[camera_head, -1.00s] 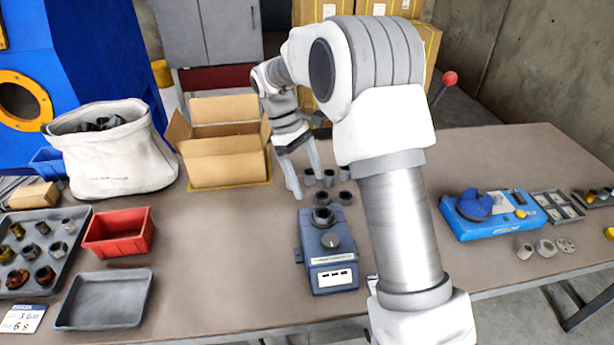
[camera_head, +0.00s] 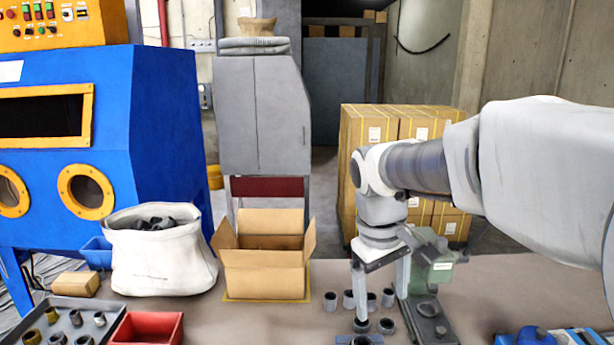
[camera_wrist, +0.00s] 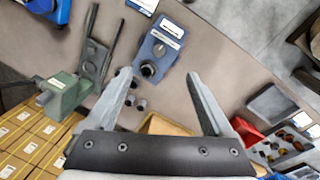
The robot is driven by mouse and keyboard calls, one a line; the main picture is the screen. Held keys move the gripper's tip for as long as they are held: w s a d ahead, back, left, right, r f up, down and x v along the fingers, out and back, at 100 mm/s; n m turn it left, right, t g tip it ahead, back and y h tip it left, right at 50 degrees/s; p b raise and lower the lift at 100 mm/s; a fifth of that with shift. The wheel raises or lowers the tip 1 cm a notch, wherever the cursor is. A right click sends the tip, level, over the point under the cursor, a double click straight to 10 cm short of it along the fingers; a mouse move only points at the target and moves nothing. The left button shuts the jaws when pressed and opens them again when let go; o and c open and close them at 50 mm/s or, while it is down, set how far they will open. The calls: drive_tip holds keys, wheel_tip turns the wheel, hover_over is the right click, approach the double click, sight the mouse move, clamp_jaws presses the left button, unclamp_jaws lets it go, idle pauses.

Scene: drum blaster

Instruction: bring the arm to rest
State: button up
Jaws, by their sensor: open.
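My gripper (camera_head: 382,290) hangs above the table in the head view, its fingers pointing down and spread apart. It is open, and nothing shows between the fingers. The wrist view also shows my gripper (camera_wrist: 160,82), with both fingers wide apart over the table. My arm reaches in from the right side of the head view. In the head view the fingers overlap several small dark cylinders (camera_head: 349,299) on the table. I cannot tell the exact height of the fingertips.
An open cardboard box (camera_head: 265,272) and a white sack (camera_head: 160,262) stand left of my gripper. A green machine (camera_head: 436,268) stands close right. A blue-grey device (camera_wrist: 157,48) lies beyond the fingers in the wrist view. A red tray (camera_head: 147,328) is at front left.

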drive_tip(key=s+d+r+m+t+y, duration=0.1)
drive_tip(key=s+m+t, duration=0.3)
drive_tip(key=s, duration=1)
drive_tip(key=shift+s+d+m+t, duration=0.35)
drive_tip(key=shift+d+m+t, duration=0.05)
drive_tip(key=shift+m, duration=0.1)
